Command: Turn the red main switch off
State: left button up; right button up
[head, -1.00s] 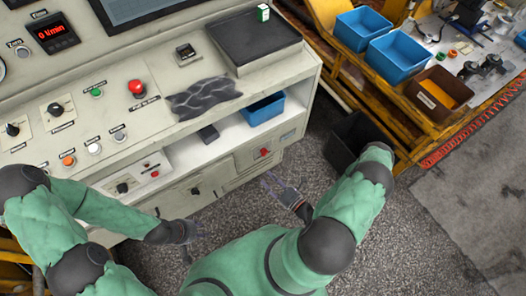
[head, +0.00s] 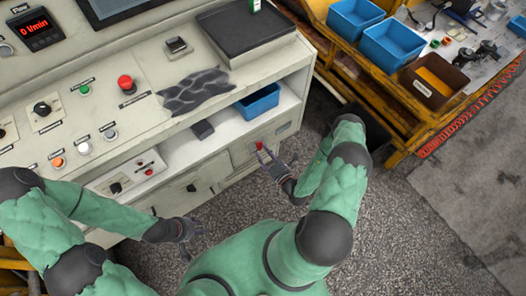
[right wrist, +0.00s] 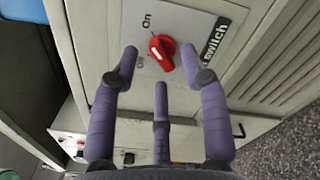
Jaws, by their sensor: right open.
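The red main switch (right wrist: 161,48) is a round red knob on a light grey plate, with a white mark on its top. The plate carries the words "On", "Off" and "Switch", and the white mark points toward the upper left, between the two labels. In the head view the switch (head: 259,146) is on the cabinet's lower front, partly behind my right fingertips. My right gripper (right wrist: 160,66) is open, its purple fingers spread on either side of and below the knob, apart from it. My left gripper (head: 188,237) hangs near the cabinet's lower left front; its opening is unclear.
The console top (head: 150,75) holds a red emergency button (head: 125,83), a dark cloth (head: 195,91) and a black tray (head: 245,27). A blue bin (head: 258,101) sits on the shelf above the switch. A yellow rack (head: 400,130) with bins stands to the right.

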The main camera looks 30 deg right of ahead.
jog(key=shift+w+a, duration=0.1)
jog(key=shift+w, duration=0.65)
jog(key=shift+c, duration=0.3)
grip_shut()
